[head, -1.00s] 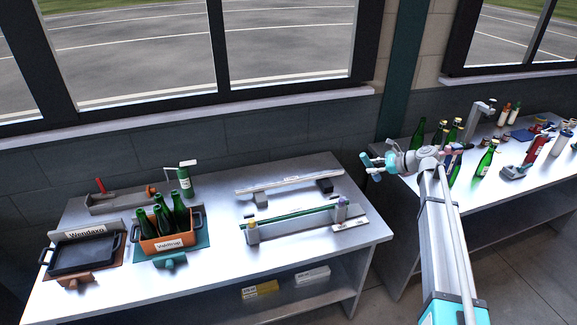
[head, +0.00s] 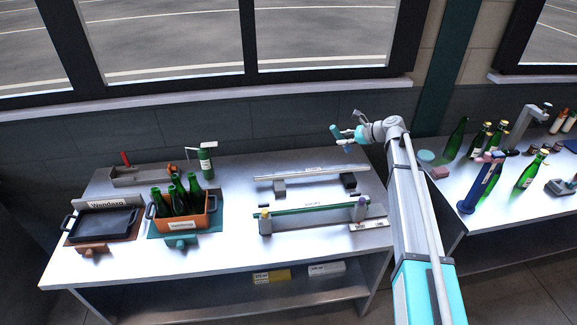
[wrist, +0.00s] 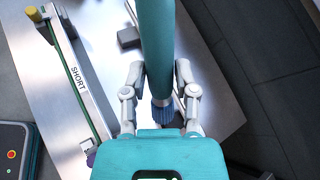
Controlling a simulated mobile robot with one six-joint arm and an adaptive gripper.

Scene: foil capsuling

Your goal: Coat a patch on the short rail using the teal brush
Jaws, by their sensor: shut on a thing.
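The teal brush fills the upper middle of the wrist view, its thick teal handle (wrist: 156,40) between my two fingers and a ribbed blue part (wrist: 166,115) below. My gripper (wrist: 160,72) is shut on the handle. In the head view my gripper (head: 350,134) is above the back right of the left table, with the teal brush (head: 337,131) at its end. The short rail (head: 300,210) lies at the front of that table, a green strip along it. The wrist view shows its "SHORT" label (wrist: 78,79). The brush is apart from the rail.
A second rail (head: 311,172) lies behind the short rail on grey blocks. An orange crate of green bottles (head: 180,222) and a black tray (head: 101,224) stand at left. Bottles and a blue stand (head: 480,187) occupy the right table.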

